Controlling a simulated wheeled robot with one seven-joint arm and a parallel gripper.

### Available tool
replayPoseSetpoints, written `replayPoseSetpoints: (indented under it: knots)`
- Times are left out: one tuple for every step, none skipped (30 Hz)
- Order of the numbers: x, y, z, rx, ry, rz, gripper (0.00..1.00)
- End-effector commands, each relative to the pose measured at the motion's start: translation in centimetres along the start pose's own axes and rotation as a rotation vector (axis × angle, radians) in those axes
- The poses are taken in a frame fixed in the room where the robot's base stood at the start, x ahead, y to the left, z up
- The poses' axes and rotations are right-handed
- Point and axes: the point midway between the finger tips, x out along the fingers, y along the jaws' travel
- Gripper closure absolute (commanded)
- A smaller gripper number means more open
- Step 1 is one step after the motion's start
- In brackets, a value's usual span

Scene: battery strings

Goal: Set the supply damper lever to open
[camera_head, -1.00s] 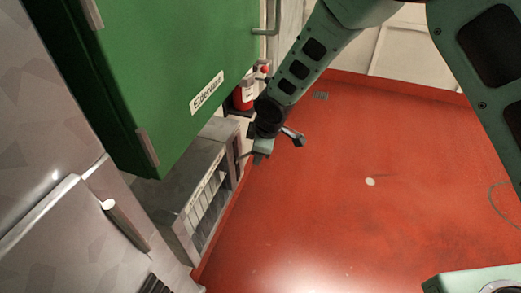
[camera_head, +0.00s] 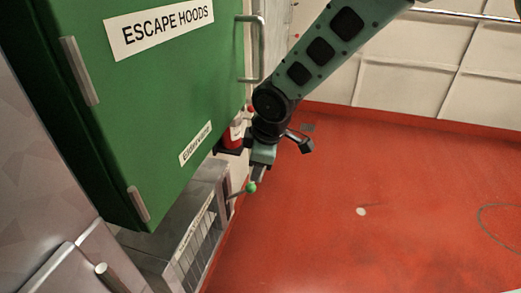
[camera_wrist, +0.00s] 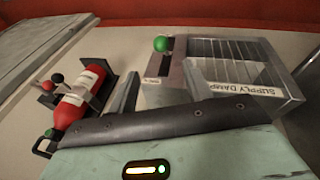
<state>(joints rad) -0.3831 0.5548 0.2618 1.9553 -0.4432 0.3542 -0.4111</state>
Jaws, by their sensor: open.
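The supply damper (camera_wrist: 243,89) is a grey slatted box with a white label, at the upper right of the wrist view. In the head view the damper box (camera_head: 172,250) sits low on the wall under the green cabinet. Its lever ends in a green ball knob (camera_wrist: 160,43), which also shows in the head view (camera_head: 251,187). A small marked plate lies below the knob in the wrist view, too small to read. My gripper (camera_head: 260,174) is open and empty, close to the knob in the head view. No contact with the lever is visible.
A green cabinet (camera_head: 170,90) labelled ESCAPE HOODS hangs above the damper. A red fire extinguisher (camera_wrist: 82,97) is mounted beside the damper, left of it in the wrist view.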

Motion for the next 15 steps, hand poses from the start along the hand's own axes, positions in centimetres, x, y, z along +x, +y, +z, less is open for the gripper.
replayPoseSetpoints:
  knots:
    - [-1.1, 0.1, 0.0, 0.0, 0.001, 0.002, 0.5]
    - [-1.5, 0.1, 0.0, 0.001, 0.001, 0.001, 0.5]
    - [-2.0, 0.1, 0.0, 0.001, 0.001, 0.001, 0.5]
    - [-2.4, 0.1, 0.0, 0.002, 0.001, 0.001, 0.5]
    - [-2.6, 0.1, 0.0, 0.002, 0.0, 0.001, 0.5]
    - [-2.9, 0.0, 0.0, 0.001, 0.0, 0.0, 0.5]
    - [-3.1, 0.0, 0.0, 0.001, 0.0, 0.0, 0.5]
    - [-3.2, 0.0, 0.0, 0.001, 0.0, 0.0, 0.5]
    - [-3.4, 0.0, 0.0, 0.0, 0.001, 0.001, 0.5]
    - [-3.4, 0.0, 0.0, 0.0, 0.001, 0.0, 0.5]
    - [-3.5, 0.0, 0.0, 0.0, 0.001, 0.0, 0.5]
    - [-3.5, 0.0, 0.0, 0.0, 0.001, 0.0, 0.5]
    - [-3.5, 0.0, 0.0, 0.0, 0.0, 0.0, 0.5]
    - [-3.5, 0.0, 0.0, 0.0, 0.0, 0.0, 0.5]
    - [-3.4, 0.0, 0.0, 0.0, 0.0, 0.0, 0.5]
